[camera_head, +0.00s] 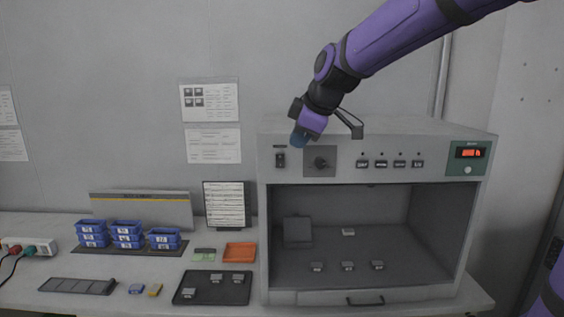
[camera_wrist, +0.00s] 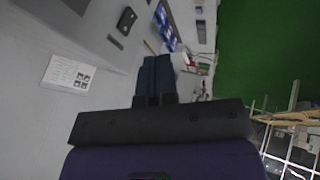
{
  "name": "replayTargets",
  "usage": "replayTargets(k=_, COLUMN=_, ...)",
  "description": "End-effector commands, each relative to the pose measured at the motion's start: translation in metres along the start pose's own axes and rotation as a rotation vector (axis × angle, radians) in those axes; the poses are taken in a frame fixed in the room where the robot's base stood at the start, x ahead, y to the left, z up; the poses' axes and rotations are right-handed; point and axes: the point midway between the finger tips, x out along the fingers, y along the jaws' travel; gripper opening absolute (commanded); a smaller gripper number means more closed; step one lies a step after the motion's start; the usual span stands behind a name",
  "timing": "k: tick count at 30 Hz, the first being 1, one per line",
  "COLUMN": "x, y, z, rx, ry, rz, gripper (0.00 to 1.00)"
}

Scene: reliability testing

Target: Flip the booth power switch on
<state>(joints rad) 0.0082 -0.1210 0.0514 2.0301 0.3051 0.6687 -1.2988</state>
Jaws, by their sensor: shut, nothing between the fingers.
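The booth (camera_head: 380,130) is a grey box with an open front. Its power switch (camera_head: 280,160) is a small black switch at the upper left of the front panel, under a dark label. A black switch also shows near the top of the wrist view (camera_wrist: 126,20). Its on or off position is too small to tell. My gripper (camera_head: 298,140) is shut and empty, a little above and right of the switch in the head view. Its dark blue fingers also show in the wrist view (camera_wrist: 157,75). I see no contact with the switch.
Blue bins (camera_head: 127,228), an orange tray (camera_head: 239,252) and a black tray (camera_head: 212,298) stand on the table left of the booth.

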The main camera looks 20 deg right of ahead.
Motion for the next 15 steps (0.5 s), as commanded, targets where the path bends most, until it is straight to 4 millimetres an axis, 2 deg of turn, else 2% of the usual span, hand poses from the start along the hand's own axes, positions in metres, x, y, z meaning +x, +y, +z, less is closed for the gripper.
replayTargets(k=7, x=0.014, y=0.0, z=0.0, rx=0.0, ry=-0.001, rz=-0.002, gripper=0.0)
replayTargets(k=15, x=0.062, y=0.0, z=0.0, rx=0.002, ry=-0.001, rz=-0.004, gripper=0.0)
